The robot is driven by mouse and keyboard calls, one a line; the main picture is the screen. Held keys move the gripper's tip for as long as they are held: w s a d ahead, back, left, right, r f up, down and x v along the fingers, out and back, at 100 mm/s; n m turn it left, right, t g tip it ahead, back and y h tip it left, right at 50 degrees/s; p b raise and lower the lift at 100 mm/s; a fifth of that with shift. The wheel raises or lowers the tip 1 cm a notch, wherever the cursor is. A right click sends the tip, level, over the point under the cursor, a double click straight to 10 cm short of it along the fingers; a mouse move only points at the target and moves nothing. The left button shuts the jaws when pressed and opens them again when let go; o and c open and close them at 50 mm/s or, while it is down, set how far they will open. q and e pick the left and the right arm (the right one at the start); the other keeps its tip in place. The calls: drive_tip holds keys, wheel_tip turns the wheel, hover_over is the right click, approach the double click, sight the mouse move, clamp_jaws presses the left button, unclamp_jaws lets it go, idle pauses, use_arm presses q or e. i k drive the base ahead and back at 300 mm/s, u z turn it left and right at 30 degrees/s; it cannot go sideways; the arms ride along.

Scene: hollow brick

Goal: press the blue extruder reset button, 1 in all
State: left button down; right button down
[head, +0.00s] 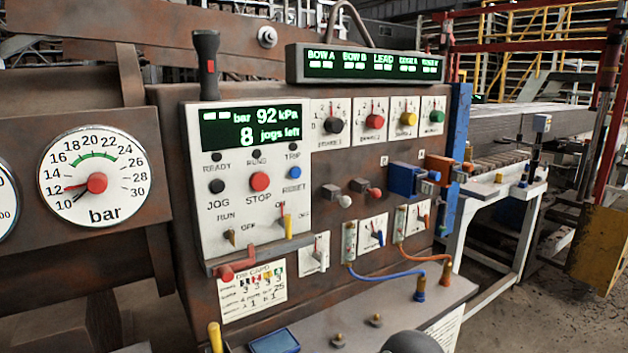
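The blue reset button (294,172) is a small round button on the white control panel (222,200), with the label RESET below it. The dark TRIP lamp (292,154) is above it. The red STOP button (260,181) is to its left, and the black JOG button (217,186) is farther left. Nothing covers the blue button and nothing touches it. Whether it is pressed in cannot be told. Neither of my grippers can be made out. A dark rounded shape at the bottom edge cannot be identified.
A black-handled lever (207,65) stands at the panel's upper left. A red handle (236,264) juts out below the panel. Blue and orange hoses (385,275) loop at the lower right. A large bar gauge (95,177) is on the left. The space before the button is clear.

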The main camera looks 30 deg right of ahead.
sight(296, 171)
drive_tip(key=z, duration=0.5)
drive_tip(key=k, duration=1.1)
drive_tip(key=z, duration=0.7)
drive_tip(key=i, duration=1.75)
drive_tip(key=u, duration=0.8)
